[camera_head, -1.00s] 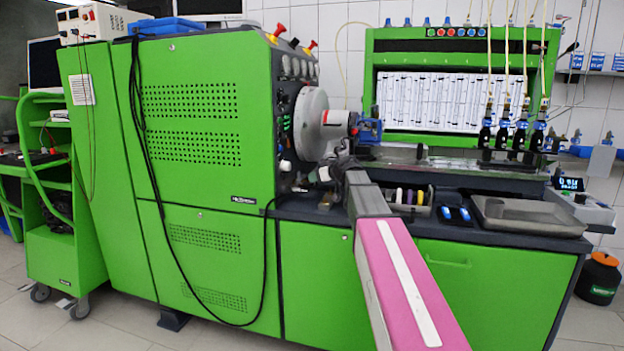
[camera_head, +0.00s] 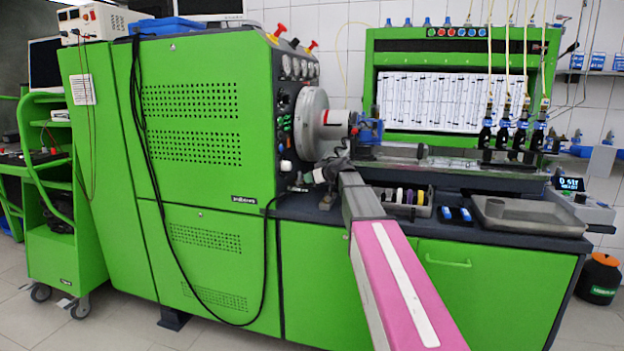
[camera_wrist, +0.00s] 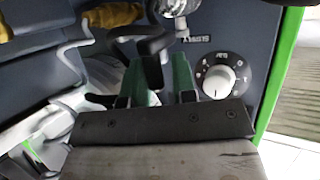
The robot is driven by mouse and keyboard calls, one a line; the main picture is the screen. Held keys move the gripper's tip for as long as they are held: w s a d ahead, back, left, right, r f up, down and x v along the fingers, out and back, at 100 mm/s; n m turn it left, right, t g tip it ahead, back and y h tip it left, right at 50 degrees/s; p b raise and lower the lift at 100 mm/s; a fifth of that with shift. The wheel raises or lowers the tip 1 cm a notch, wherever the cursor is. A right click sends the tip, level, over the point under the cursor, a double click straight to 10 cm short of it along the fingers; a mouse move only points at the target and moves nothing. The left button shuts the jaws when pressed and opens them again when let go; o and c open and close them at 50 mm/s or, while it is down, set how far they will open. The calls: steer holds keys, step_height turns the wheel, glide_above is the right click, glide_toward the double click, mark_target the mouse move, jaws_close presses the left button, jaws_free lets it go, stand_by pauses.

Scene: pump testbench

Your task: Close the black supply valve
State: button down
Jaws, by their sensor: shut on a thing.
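The black supply valve (camera_wrist: 152,48) shows in the wrist view as a black lever handle in front of the dark panel. My gripper (camera_wrist: 162,80) has green-lined fingers on either side of the handle's lower part and is shut on it. The handle's lower end is partly hidden between the fingers. In the head view, my gripper (camera_head: 322,174) is at the right edge of the green bench cabinet, below the round grey disc. The valve cannot be made out there.
A white-knobbed dial (camera_wrist: 218,82) sits close right of my fingers. A light bent pipe (camera_wrist: 78,38) and a yellow part (camera_wrist: 112,14) are at the left. In the head view, a grey disc (camera_head: 311,124) stands above, and a metal tray (camera_head: 528,214) lies at the right.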

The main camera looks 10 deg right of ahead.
steer(key=shift+d+m+t+h, duration=0.15)
steer(key=shift+m+t+h, duration=0.15)
steer(key=shift+m+h, duration=0.15)
steer(key=s+a+m+h, duration=0.3)
steer(key=a+m+h, duration=0.4)
steer(key=m+h, duration=0.7)
steer(key=shift+s+h, duration=0.4)
steer(key=shift+h, duration=0.35)
stand_by(0.5)
steer(key=c, duration=1.1)
jaws_free()
steer(key=shift+d, duration=0.1)
